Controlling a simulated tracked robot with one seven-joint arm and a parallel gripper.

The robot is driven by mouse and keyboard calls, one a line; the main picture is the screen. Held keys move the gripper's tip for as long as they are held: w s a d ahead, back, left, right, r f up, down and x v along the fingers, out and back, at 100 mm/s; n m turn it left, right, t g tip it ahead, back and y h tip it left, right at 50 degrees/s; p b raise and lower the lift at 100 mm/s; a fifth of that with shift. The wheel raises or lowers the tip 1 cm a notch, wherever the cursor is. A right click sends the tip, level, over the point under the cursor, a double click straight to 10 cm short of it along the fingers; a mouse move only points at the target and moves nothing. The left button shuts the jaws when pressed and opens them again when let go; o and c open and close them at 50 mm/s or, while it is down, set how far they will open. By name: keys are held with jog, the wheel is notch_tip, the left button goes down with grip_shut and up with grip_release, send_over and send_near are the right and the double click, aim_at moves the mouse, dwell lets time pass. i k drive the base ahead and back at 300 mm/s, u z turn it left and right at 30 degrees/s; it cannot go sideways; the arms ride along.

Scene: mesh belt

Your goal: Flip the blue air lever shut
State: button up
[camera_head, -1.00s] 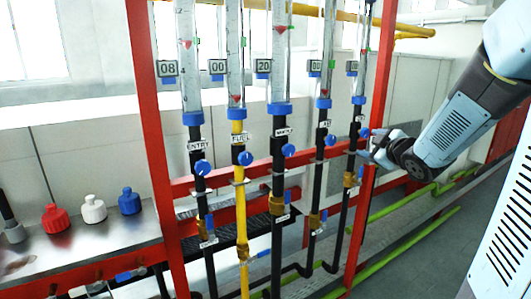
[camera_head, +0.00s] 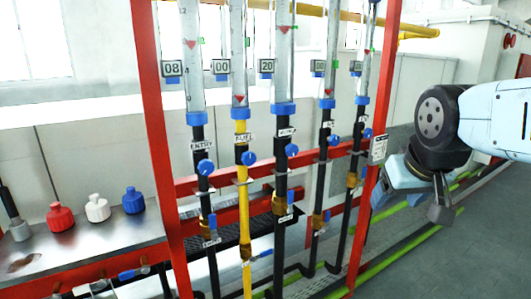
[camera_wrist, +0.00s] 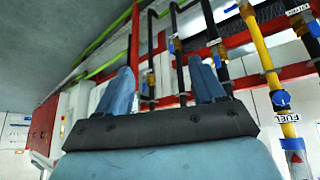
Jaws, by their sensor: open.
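Several upright pipes stand in a red frame, with brass valves and small blue levers low on them. The small tags are hard to read, so I cannot tell surely which lever is the air one. The fourth pipe's blue lever (camera_head: 327,215) hangs beside its brass valve (camera_head: 316,222). The fifth pipe's brass valve (camera_head: 352,180) is nearest my gripper. My gripper (camera_head: 405,197) is to the right of the frame, apart from the pipes. In the wrist view my gripper (camera_wrist: 162,84) is open and empty, its fingers pointing toward the pipes.
The red post (camera_head: 372,170) stands between my gripper and the pipes. A yellow fuel pipe (camera_wrist: 262,50) is at the right in the wrist view. A bench (camera_head: 100,248) with red, white and blue bottles is at left. Green pipes (camera_head: 400,240) run along the floor.

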aim_at(327, 214)
jog(key=z, duration=0.35)
jog(key=k, duration=0.95)
jog(key=u, duration=0.7)
jog(key=i, duration=1)
